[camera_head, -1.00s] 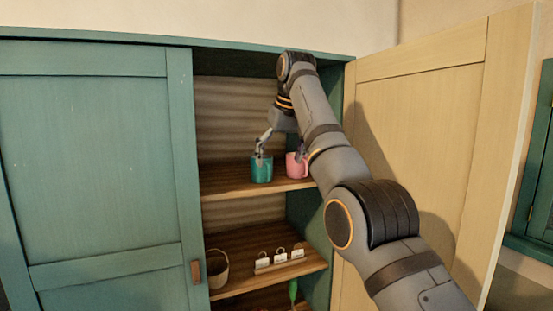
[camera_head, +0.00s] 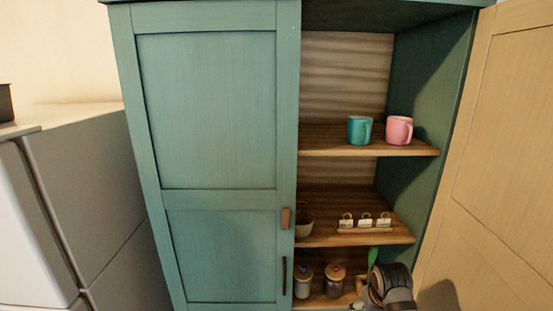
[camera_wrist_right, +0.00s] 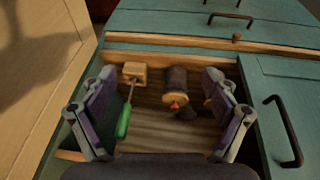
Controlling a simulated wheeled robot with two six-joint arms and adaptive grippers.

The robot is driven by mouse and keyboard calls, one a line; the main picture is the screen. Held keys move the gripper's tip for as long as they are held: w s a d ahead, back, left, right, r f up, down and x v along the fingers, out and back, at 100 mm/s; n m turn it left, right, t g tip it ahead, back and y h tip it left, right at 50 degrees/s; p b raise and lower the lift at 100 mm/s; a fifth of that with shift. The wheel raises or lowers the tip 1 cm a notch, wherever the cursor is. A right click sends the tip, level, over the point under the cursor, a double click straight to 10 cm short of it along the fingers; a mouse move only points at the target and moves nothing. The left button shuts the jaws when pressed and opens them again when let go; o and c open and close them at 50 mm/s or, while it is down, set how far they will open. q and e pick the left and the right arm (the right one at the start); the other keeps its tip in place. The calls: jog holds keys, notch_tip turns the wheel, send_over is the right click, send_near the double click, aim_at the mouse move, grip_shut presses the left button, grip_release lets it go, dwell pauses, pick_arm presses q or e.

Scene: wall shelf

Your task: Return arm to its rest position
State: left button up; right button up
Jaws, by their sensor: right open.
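My right arm (camera_head: 390,285) shows only at the bottom edge of the head view, low in front of the open cupboard side. In the right wrist view my right gripper (camera_wrist_right: 158,88) is open, with its two fingers wide apart and nothing between them held. A teal mug (camera_head: 359,130) stands upright on the upper shelf (camera_head: 330,145), with a pink mug (camera_head: 399,130) to its right; they are clear of the arm. My left gripper is in neither current view.
The shelf below holds a basket (camera_head: 304,222) and several small labelled items (camera_head: 365,220). Lidded jars (camera_head: 334,280) stand lower. A green-handled tool (camera_wrist_right: 124,121) shows beyond the gripper. The cream door (camera_head: 500,170) is open at right; the teal door (camera_head: 210,120) is shut.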

jog(key=s+a+f, duration=0.1)
jog(key=s+f, duration=0.1)
jog(key=s, duration=1)
jog(key=s+a+f, duration=0.1)
jog(key=s+f, duration=0.2)
jog(key=s, duration=0.8)
jog(key=s+d+f+g+b, duration=0.15)
jog(key=f+b, duration=0.25)
jog(key=f, duration=1.3)
jog(key=s+d+f+b, duration=0.15)
jog(key=f+b, duration=0.25)
jog(key=f, duration=1.3)
jog(key=s+f+g+b, duration=0.1)
jog(key=s+f+b, duration=0.4)
jog(key=s+f, duration=1.3)
notch_tip(320, 180, down, 3)
jog(key=shift+s+d+f, duration=0.15)
jog(key=shift+d+f, duration=0.05)
jog(key=shift+d, duration=0.05)
jog(key=shift+s, duration=0.2)
jog(key=shift+o, duration=1.3)
pick_arm(q)
notch_tip(320, 180, down, 13)
jog(key=s, duration=0.2)
jog(key=shift+f, duration=0.15)
